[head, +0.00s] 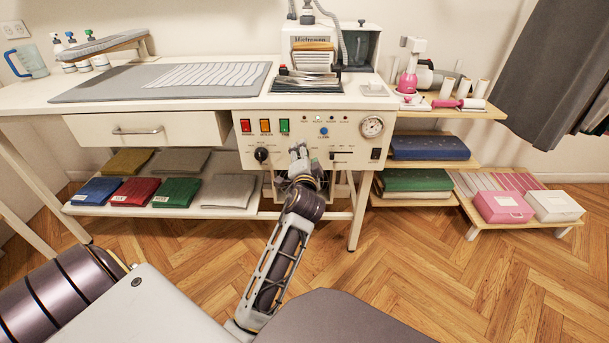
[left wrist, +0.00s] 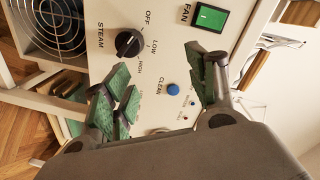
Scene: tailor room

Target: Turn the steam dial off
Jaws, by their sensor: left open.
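The steam dial (head: 261,154) is a black round knob at the lower left of the cream control panel (head: 345,125). In the left wrist view the dial (left wrist: 128,43) shows larger, beside the printed words OFF, LOW and HIGH. I cannot tell surely which word its pointer faces. My left gripper (head: 299,158) is in front of the panel, to the right of the dial. Its green-padded fingers (left wrist: 163,90) are spread apart in the left wrist view with nothing between them, and the dial lies outside them. My right gripper is not in view.
A blue CLEAN button (left wrist: 173,89) and a green FAN switch (left wrist: 211,18) are close to the fingers. Red, orange and green switches, a gauge (head: 372,126) and a slider share the panel. The drawer (head: 140,130) is left of it; folded cloths lie on the shelf below.

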